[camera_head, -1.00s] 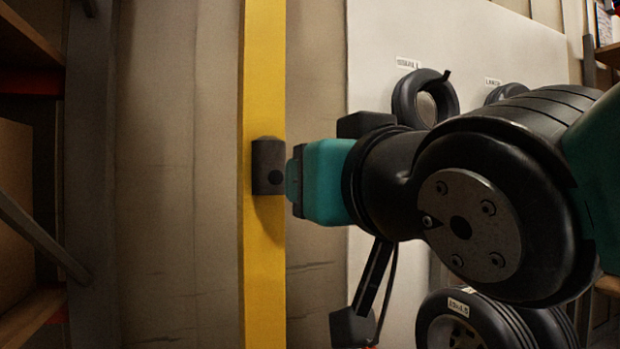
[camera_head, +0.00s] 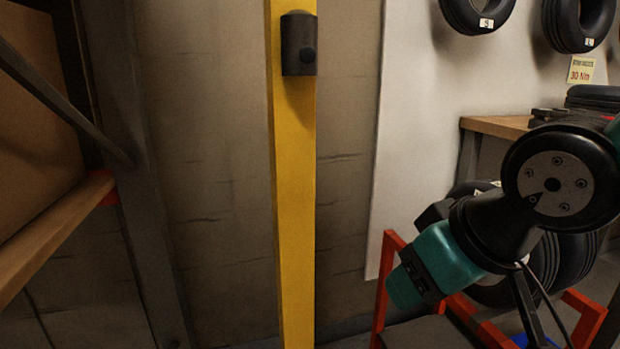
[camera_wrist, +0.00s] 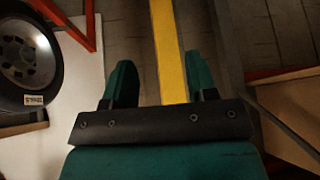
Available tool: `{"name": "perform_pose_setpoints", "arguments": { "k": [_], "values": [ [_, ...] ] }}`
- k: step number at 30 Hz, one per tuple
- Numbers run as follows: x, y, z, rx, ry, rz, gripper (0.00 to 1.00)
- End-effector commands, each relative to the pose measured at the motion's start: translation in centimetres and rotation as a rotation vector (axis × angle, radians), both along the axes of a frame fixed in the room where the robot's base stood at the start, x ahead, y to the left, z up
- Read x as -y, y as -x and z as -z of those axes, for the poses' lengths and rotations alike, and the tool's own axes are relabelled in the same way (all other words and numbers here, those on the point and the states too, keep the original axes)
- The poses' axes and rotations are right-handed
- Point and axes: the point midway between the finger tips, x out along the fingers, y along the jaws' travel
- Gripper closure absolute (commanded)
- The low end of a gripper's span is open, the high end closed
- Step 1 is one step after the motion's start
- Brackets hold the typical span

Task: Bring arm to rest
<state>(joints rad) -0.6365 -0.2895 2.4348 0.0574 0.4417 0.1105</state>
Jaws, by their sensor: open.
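My gripper (camera_head: 405,287) is teal and hangs at the lower right of the head view, pointing down and to the left. In the wrist view its two teal fingers (camera_wrist: 161,82) stand wide apart with nothing held between them. A yellow post (camera_head: 295,190) rises to the left of my gripper in the head view, with a clear gap between them. It also shows in the wrist view (camera_wrist: 168,50), in line with the gap between the fingers.
A dark box (camera_head: 298,45) sits high on the post. A red-framed stand (camera_head: 382,290) and wheels with tyres (camera_head: 575,262) are close behind my arm. A wooden bench (camera_head: 495,126) stands at right. Wooden shelving (camera_head: 50,225) is at left.

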Motion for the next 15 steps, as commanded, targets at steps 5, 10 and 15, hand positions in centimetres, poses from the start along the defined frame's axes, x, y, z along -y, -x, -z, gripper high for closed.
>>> {"name": "perform_pose_setpoints", "arguments": {
  "k": [5,10,15],
  "values": [
    [2.0,4.2,3.0,-0.241,-0.002,-0.087,0.48],
    [2.8,8.2,4.0,-0.413,-0.038,-0.186,0.48],
    [2.7,8.7,0.0,-0.429,-0.041,-0.209,0.48]
  ]
}}
